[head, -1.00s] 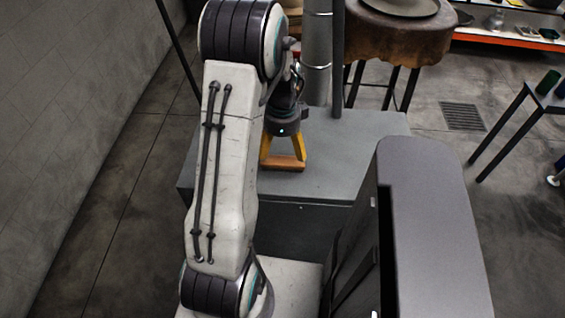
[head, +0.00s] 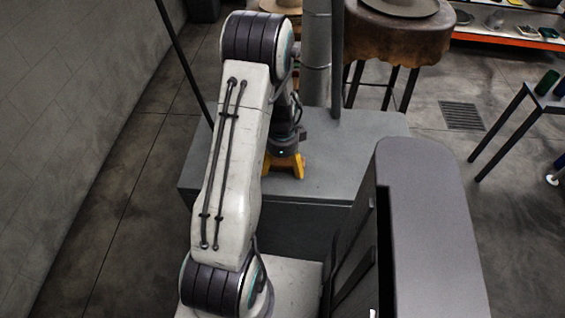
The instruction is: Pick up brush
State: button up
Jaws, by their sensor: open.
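My gripper (head: 284,171), with yellow fingers, points down low over the grey box top (head: 345,165). Its fingers are spread apart, one toward the left and one toward the right. The brush is not clearly visible now; my gripper and wrist cover the spot where a brown wooden block, likely the brush, showed a moment ago. I cannot tell whether the fingers touch it.
A grey pole (head: 317,60) stands just behind the grey box. A dark grey cabinet (head: 425,220) rises at the front right, close to the box.

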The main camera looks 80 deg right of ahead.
jog(key=c, duration=1.3)
